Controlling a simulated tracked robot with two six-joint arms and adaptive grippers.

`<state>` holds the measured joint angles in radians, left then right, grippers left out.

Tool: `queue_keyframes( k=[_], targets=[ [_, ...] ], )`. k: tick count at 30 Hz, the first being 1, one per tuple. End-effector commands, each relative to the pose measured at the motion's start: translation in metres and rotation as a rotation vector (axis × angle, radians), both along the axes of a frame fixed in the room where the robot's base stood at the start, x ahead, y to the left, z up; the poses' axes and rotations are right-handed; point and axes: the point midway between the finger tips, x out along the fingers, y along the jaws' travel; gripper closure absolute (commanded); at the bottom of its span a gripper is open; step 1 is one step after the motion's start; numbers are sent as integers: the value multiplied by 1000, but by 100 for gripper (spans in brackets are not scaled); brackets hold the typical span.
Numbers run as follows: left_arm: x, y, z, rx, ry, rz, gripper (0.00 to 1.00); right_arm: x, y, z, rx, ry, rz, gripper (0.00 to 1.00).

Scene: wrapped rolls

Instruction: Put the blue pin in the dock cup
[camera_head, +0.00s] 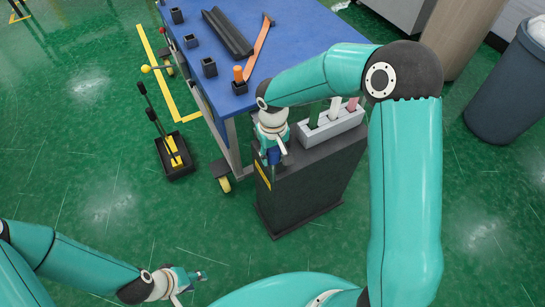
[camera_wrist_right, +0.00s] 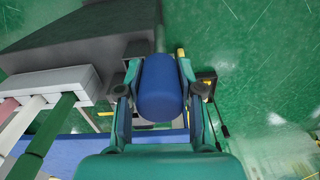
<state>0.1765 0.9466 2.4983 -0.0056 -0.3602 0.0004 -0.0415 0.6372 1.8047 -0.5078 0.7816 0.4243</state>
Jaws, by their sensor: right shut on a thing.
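The blue pin (camera_wrist_right: 160,92) is held between the two fingers of my right gripper (camera_wrist_right: 159,76) in the right wrist view. In the head view the right gripper (camera_head: 271,151) is at the left end of a dark cabinet, and a bit of the blue pin (camera_head: 274,157) shows there. Several small black square cups stand along the blue table's left edge, one of them an empty cup (camera_head: 209,67). I cannot tell which is the dock cup. My left gripper (camera_head: 198,276) is low at the bottom left, away from the table, too small to read.
A pale grey rack (camera_head: 345,126) with green, white and pink pins stands on the dark cabinet (camera_head: 310,182).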

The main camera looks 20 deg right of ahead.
Motion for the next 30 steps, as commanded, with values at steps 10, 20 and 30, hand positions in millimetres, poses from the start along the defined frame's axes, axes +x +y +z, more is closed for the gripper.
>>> queue_keyframes(
  k=[10, 20, 30],
  targets=[
    [-1, 0, 0, 0, 1, 0, 60, 0, 0, 0, 0, -1, -1, 100],
    [0, 0, -1, 0, 1, 0, 60, -18, -6, 13, -1, -3, 89, 100],
    [0, 0, -6, 0, 1, 0, 60, -60, -25, 76, -8, -7, 240, 100]
  ],
)
